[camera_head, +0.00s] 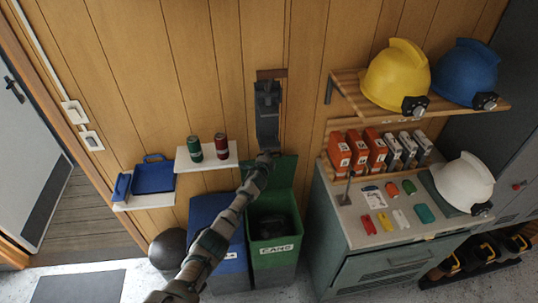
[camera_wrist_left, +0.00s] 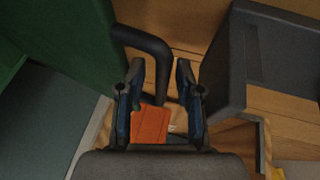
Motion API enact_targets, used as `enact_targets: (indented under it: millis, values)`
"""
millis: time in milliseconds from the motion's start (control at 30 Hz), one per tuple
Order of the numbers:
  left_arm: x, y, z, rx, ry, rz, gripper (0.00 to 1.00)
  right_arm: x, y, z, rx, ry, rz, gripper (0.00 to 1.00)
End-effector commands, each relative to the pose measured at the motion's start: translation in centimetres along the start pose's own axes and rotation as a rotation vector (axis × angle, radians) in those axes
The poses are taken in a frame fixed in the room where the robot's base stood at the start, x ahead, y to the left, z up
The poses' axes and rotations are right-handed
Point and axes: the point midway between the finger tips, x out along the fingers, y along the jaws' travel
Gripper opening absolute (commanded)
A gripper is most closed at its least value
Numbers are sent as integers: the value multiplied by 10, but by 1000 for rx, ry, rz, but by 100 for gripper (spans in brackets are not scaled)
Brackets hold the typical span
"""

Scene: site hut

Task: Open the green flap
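The green flap (camera_head: 284,172) stands raised against the wall behind the green bin (camera_head: 275,262), whose mouth is uncovered with something dark inside. In the left wrist view the flap (camera_wrist_left: 65,35) fills the upper left, with a dark bent handle (camera_wrist_left: 150,45) coming off it. My left gripper (camera_head: 268,156) is at the flap's top edge. In the wrist view its two fingers (camera_wrist_left: 162,80) are apart, with the handle's end showing between them; I cannot tell whether they touch it. My right gripper is out of view.
A dark grey wall fixture (camera_head: 267,115) is just above my gripper. A blue bin (camera_head: 228,262) stands left of the green one. A cabinet (camera_head: 385,270) with small items is on the right, below a helmet shelf (camera_head: 340,85). A small shelf (camera_head: 205,160) holds two cans.

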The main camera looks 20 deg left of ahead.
Motion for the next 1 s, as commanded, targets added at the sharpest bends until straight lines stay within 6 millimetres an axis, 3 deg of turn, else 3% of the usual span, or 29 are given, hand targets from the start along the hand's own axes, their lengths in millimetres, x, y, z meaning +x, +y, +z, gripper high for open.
enact_targets:
  millis: [267,467,1000]
  values:
    - [-2,1,2,0,-2,1,37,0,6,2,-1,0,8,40]
    - [-17,5,2,2,-1,2,37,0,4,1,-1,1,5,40]
    - [-108,24,2,1,1,3,37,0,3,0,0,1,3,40]
